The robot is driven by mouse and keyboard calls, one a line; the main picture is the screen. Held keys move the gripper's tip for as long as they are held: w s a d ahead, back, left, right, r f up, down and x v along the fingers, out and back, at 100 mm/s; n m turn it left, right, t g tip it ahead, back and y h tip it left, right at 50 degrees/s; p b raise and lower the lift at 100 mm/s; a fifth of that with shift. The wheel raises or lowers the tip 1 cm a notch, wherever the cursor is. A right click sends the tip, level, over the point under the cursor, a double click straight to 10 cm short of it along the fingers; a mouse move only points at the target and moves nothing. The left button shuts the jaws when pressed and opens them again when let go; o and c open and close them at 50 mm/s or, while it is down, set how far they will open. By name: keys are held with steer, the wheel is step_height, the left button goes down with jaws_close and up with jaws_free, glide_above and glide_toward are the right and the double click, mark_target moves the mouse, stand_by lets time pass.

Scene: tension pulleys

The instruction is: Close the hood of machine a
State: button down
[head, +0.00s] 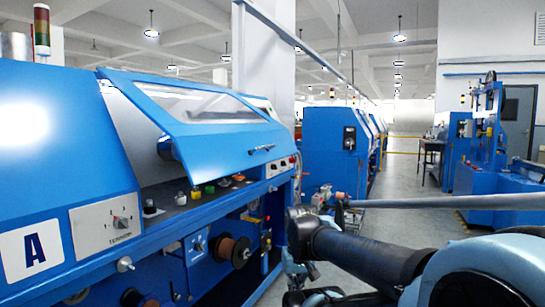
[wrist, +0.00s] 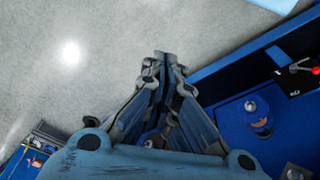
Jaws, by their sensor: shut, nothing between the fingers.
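Machine A (head: 60,170) is a large blue machine on the left of the head view, with a white plate (head: 33,248) marked "A". Its hood (head: 205,145) is blue with a clear window and stands partly raised. An open gap shows under the hood's left side and lower edge. A dark handle (head: 262,149) sits near the hood's lower right edge. My gripper (wrist: 163,58) shows in the wrist view with its fingers together and nothing between them. It points at grey floor beside blue machinery. In the head view my arm is low, right of machine A and apart from the hood.
Knobs and buttons (head: 205,189) line the ledge under the hood. A spool (head: 233,252) sits on the machine's front. Another blue machine (head: 335,140) stands behind, and more blue equipment (head: 490,140) stands at right. Open floor (head: 410,180) lies between them.

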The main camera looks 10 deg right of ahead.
step_height(320, 180, up, 41)
steer(key=m+t+y, duration=0.5)
steer(key=m+y, duration=0.2)
steer(key=y, duration=0.3)
glide_above(269, 156)
steer(key=s+d, duration=0.9)
steer(key=d, duration=0.3)
steer(key=x, duration=1.3)
steer(key=shift+w+a+r, duration=0.2)
steer(key=shift+w+a, duration=0.05)
steer(key=shift+w, duration=0.2)
steer(key=shift+f, duration=0.1)
